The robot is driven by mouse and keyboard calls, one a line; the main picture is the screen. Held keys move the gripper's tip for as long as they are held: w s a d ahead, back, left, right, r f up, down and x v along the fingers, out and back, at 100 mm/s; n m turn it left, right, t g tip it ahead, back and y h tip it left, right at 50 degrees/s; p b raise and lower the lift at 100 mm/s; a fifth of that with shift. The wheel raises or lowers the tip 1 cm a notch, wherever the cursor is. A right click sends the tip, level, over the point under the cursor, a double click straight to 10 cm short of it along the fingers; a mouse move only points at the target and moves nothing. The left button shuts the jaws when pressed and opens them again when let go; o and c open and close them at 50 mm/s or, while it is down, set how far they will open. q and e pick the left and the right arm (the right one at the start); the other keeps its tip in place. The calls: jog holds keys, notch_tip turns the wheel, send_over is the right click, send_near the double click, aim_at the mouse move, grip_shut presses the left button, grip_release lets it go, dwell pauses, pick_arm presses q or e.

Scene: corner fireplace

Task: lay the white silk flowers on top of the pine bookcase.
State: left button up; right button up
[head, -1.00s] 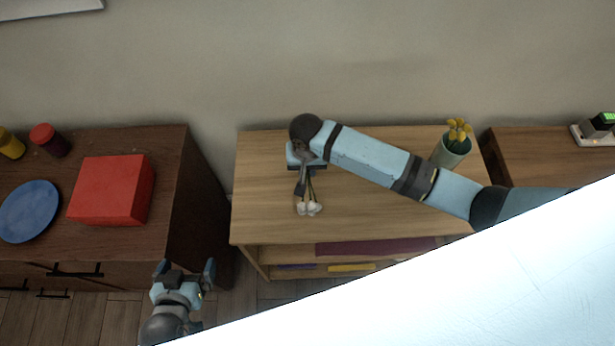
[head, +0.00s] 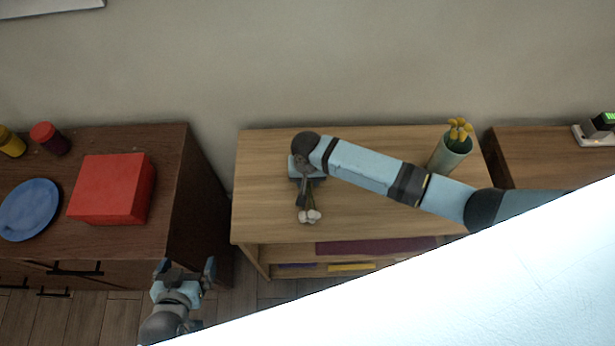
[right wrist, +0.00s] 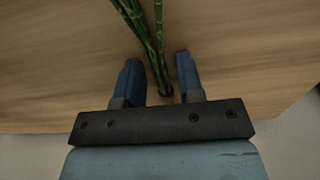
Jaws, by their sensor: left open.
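The white silk flowers (head: 310,216) lie on the top of the pine bookcase (head: 380,222), their white heads towards its front edge. Their green stems (right wrist: 152,45) show in the right wrist view against the wood, with the stem ends between the two blue fingers. My right gripper (head: 307,182) is low over the bookcase top at its left part. Its fingers (right wrist: 160,78) are apart, with a gap on each side of the stems.
A green vase with yellow flowers (head: 450,153) stands at the bookcase's right end. The dark cabinet (head: 120,245) at left bears a red box (head: 112,188), a blue plate (head: 30,209) and two jars. The front middle of the bookcase top is clear.

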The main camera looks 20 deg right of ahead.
aim_at(312, 202)
jog(key=shift+r, duration=0.15)
notch_tip(312, 202, up, 12)
jog(key=s+a+f+n+t+y, duration=0.1)
jog(key=s+f, duration=0.1)
jog(key=s+a+f+n+t+y, duration=0.1)
jog(key=s+t, duration=0.1)
jog(key=s+f+t+y, duration=0.1)
jog(key=s+f+y, duration=0.1)
jog(key=shift+s+a+f+n+t, duration=0.3)
jog(key=shift+s+a+n, duration=0.05)
jog(key=shift+a+n, duration=0.05)
jog(key=s+d+t, duration=0.1)
jog(key=s+d+n+t, duration=0.1)
jog(key=s, duration=0.1)
jog(key=s+d+t, duration=0.1)
jog(key=shift+s+d+f+n+t, duration=0.3)
jog(key=shift+s, duration=0.1)
jog(key=s+d, duration=0.1)
jog(key=s+d+n+t, duration=0.1)
jog(key=s+d+r+t, duration=0.1)
jog(key=s+d, duration=0.1)
jog(key=shift+s+n+h, duration=0.1)
jog(key=shift+n+h, duration=0.2)
jog(key=shift+s+d+r+t, duration=0.1)
jog(key=shift+s+d+t, duration=0.15)
jog(key=shift+d+t, duration=0.15)
